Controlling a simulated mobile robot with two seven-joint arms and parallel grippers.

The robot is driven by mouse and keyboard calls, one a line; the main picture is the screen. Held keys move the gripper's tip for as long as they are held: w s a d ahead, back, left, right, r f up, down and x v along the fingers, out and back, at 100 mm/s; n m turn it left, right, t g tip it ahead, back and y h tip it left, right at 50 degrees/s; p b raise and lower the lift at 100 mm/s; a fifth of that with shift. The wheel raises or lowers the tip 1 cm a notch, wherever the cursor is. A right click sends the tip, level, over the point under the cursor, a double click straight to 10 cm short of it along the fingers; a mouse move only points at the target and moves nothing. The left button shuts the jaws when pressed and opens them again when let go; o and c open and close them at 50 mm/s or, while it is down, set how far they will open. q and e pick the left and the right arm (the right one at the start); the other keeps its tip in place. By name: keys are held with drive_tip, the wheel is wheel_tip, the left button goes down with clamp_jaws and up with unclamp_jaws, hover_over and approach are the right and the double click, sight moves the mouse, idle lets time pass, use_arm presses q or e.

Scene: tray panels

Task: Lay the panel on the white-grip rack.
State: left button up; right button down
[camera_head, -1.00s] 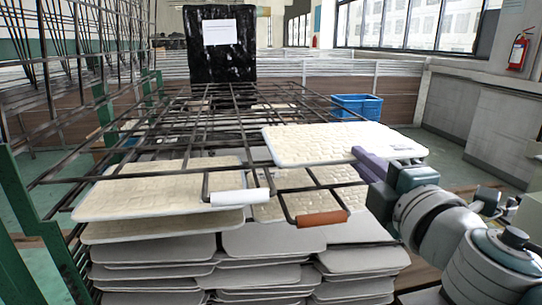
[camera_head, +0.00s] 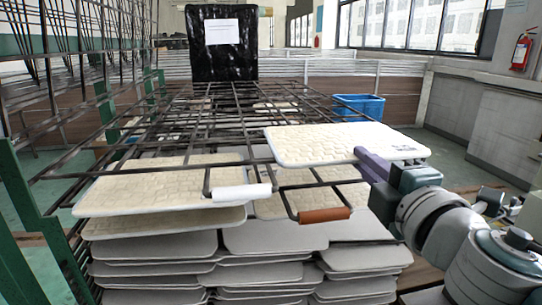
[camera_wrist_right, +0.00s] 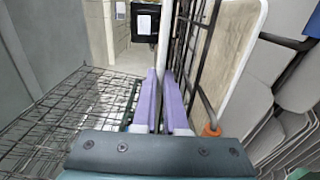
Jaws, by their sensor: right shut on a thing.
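The cream panel (camera_head: 345,145) with a woven-looking top and pale rim is in my right gripper (camera_head: 372,163). Its purple fingers are shut on the panel's near right edge and hold it about level, over the right side of the racks. In the right wrist view the panel (camera_wrist_right: 164,45) shows edge-on between the fingers (camera_wrist_right: 160,100). The white grip (camera_head: 241,193) of one wire rack is left of the held panel and nearer to me. A brown grip (camera_head: 324,215) belongs to the rack beside it. My left gripper is not in view.
Another cream panel (camera_head: 145,188) lies at the left, crossed by dark bars in the picture. Stacked grey-edged panels (camera_head: 265,237) fill the space below. A green post (camera_head: 35,225) stands at the left. A blue crate (camera_head: 358,106) is behind the held panel.

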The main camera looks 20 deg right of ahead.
idle(0.3)
drive_tip(key=c, duration=1)
unclamp_jaws()
drive_tip(key=shift+o, duration=0.5)
drive_tip(key=shift+f+b, duration=0.45)
drive_tip(key=shift+b, duration=0.05)
drive_tip(key=shift+s, duration=0.1)
drive_tip(key=b+v, duration=0.1)
drive_tip(key=v, duration=0.5)
drive_tip(key=shift+s, duration=0.4)
